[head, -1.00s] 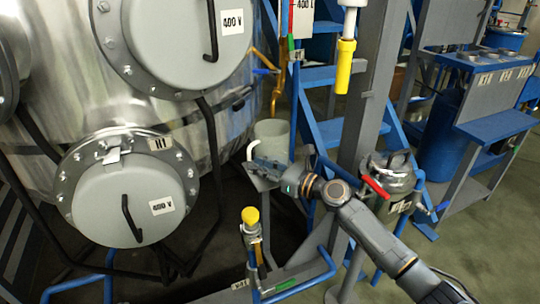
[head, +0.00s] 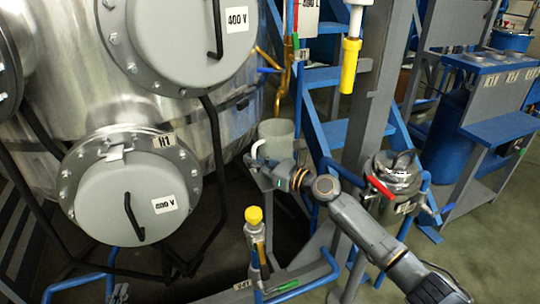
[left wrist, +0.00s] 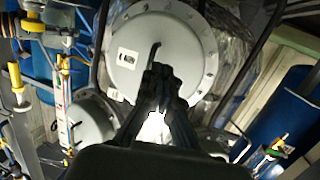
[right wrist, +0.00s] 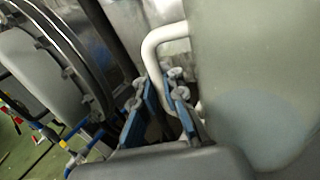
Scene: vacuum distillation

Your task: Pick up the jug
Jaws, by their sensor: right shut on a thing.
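The jug (head: 280,140) is a grey-green, cup-shaped vessel with a white handle on its left, upright on a small grey stand beside the steel tank. In the right wrist view the jug's wall (right wrist: 255,80) fills the right side. My right gripper (right wrist: 160,92) has its blue-grey fingers either side of the handle's lower part and is shut on it.
The steel tank (head: 200,130) with round grey hatches stands left of the jug. A grey post (head: 368,100) and blue ladder are close on the right. A yellow-capped valve (head: 254,216) rises in front. A metal canister with a red lever (head: 380,187) stands at right.

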